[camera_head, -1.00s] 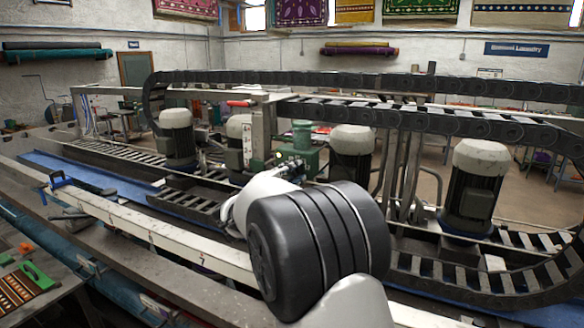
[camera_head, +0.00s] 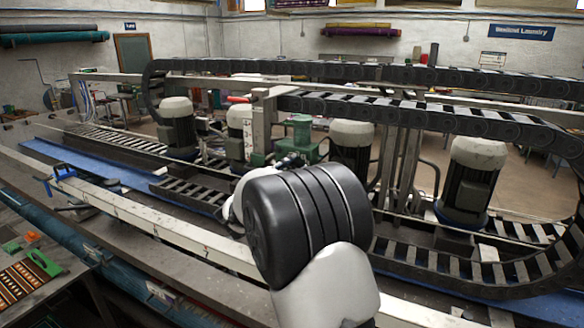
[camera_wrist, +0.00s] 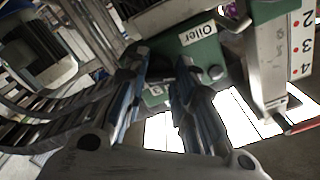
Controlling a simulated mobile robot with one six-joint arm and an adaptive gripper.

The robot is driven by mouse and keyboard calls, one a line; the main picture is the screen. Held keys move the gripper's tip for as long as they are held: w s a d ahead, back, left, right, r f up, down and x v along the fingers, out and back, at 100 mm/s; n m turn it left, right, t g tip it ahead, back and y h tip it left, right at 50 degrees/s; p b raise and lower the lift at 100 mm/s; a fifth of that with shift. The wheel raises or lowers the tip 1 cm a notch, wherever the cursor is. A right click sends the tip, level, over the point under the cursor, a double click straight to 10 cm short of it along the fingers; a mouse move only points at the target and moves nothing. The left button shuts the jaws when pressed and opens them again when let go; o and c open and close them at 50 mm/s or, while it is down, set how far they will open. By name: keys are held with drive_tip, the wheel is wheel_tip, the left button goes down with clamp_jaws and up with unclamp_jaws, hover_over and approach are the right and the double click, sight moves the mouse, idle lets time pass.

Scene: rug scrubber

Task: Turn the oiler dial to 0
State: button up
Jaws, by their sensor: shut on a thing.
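The green oiler (camera_head: 301,130) stands on the machine in the head view. In the wrist view the oiler (camera_wrist: 200,50) fills the upper middle, with a white label reading "Oiler" (camera_wrist: 197,32). My gripper (camera_wrist: 160,78) is at the oiler, its two fingers on either side of a small part on its green face, which I take to be the dial. The fingers hide most of the dial, so its setting cannot be read. A small pale marking (camera_wrist: 156,90) shows between the fingers. In the head view my arm hides most of the gripper.
A pale post with red-dotted numbers 2, 3 and 4 (camera_wrist: 300,45) stands right of the oiler in the wrist view. Motors with pale caps (camera_head: 474,180) stand along the machine. A black cable chain (camera_head: 440,118) runs above, and a pale rail (camera_head: 165,225) crosses in front.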

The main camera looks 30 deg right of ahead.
drive_tip(key=shift+f, duration=0.1)
drive_tip(key=o, duration=1.1)
drive_tip(key=v, duration=1.2)
